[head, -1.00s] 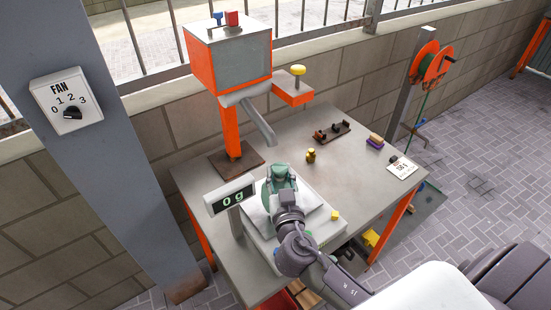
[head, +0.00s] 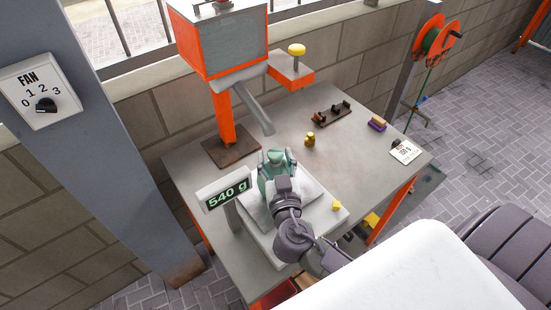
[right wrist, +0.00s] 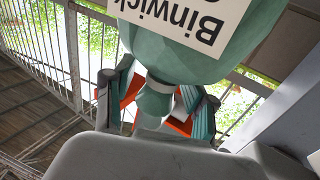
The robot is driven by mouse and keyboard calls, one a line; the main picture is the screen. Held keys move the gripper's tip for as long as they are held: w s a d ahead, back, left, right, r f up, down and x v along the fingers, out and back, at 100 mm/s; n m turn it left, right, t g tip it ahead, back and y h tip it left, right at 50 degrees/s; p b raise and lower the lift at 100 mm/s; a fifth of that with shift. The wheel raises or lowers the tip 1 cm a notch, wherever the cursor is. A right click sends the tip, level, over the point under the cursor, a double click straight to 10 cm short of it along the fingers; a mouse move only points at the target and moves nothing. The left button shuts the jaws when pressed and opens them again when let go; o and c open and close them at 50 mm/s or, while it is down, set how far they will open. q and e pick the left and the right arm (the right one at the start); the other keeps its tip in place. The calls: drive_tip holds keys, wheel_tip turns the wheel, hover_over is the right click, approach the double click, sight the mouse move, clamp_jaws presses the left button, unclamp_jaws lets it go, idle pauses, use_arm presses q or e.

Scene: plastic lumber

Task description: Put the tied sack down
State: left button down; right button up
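The tied sack (head: 276,172) is green and sits on the white tray (head: 306,186) of the bench scale. The scale's display (head: 226,194) reads 540 g. In the right wrist view the sack (right wrist: 255,30) fills the top, its "Binwick" label upside down, and its narrow neck (right wrist: 155,100) lies between my fingers. My right gripper (right wrist: 160,108) appears open around the neck, with gaps showing on both sides. In the head view my right gripper (head: 277,168) is at the sack, partly hiding it. My left gripper is not in view.
A hopper (head: 222,45) with a spout stands behind the scale. A small brass weight (head: 310,139), a dark rack (head: 331,113), a purple-and-yellow block (head: 377,124) and a card (head: 405,151) are on the table (head: 350,155). A yellow piece (head: 336,206) lies at the scale's right edge.

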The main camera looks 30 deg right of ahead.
drive_tip(key=shift+s+a+r, duration=0.1)
drive_tip(key=shift+s+r, duration=0.05)
drive_tip(key=shift+r, duration=0.1)
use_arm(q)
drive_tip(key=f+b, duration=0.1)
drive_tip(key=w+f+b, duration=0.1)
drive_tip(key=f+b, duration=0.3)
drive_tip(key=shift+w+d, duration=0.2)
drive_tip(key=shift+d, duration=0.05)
use_arm(e)
drive_tip(key=v, duration=1.2)
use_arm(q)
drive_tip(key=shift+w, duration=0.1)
